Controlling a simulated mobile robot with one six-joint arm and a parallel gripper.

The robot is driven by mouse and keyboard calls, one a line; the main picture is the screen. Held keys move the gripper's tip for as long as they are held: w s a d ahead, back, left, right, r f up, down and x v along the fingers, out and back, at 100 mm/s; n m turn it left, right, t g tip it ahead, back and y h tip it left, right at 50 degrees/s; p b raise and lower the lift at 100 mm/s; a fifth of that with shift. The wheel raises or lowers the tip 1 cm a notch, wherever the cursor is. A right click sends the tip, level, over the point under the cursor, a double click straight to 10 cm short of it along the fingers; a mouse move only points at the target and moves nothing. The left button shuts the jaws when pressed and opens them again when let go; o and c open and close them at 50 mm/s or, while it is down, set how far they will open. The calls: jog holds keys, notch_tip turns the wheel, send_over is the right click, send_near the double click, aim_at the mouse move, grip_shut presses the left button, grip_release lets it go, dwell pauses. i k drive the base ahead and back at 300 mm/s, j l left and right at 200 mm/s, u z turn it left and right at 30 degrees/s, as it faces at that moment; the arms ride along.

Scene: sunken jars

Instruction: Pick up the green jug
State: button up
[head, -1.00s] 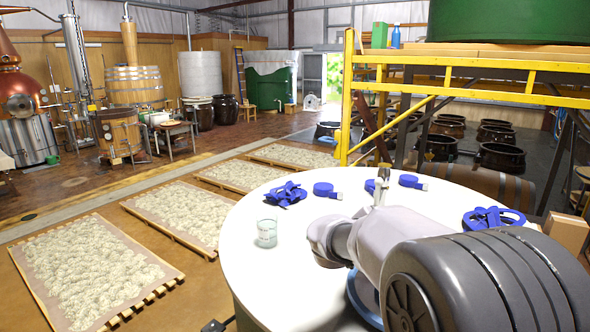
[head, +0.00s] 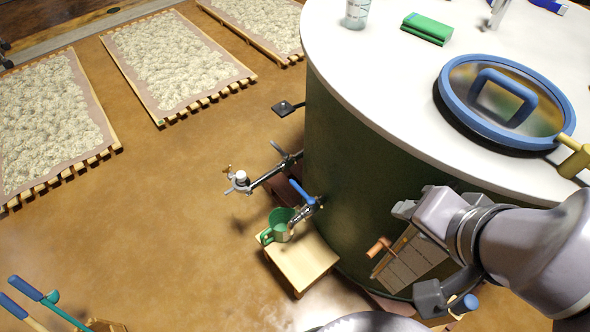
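The green jug (head: 279,228) stands on a small light wooden stool (head: 306,267) at the foot of the big dark green tank. Its handle is toward the left. A metal tap with a blue lever (head: 303,196) juts from the tank just above and to the right of the jug, and its spout overlaps the jug's right side in the picture. My arm comes in from the right, in front of the tank. My gripper (head: 404,210) seems to be the small pale end, well to the right of the jug and apart from it. Its fingers are not clear.
The tank's white top (head: 400,75) carries a round blue-rimmed hatch (head: 450,105), a glass beaker (head: 357,14) and a green block (head: 427,27). A metal pipe fitting (head: 262,180) sticks out above the stool. Blue-handled tools (head: 27,288) are at lower left. The brown floor left of the stool is mostly clear.

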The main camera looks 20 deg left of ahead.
aim_at(278, 219)
jog(key=i+j, duration=0.1)
jog(key=j, duration=0.4)
jog(key=i+j, duration=0.1)
jog(key=j, duration=0.4)
jog(key=i+j, duration=0.1)
jog(key=j, duration=0.35)
jog(key=i+j, duration=0.1)
jog(key=j, duration=0.4)
jog(key=i+j, duration=0.1)
jog(key=j, duration=0.4)
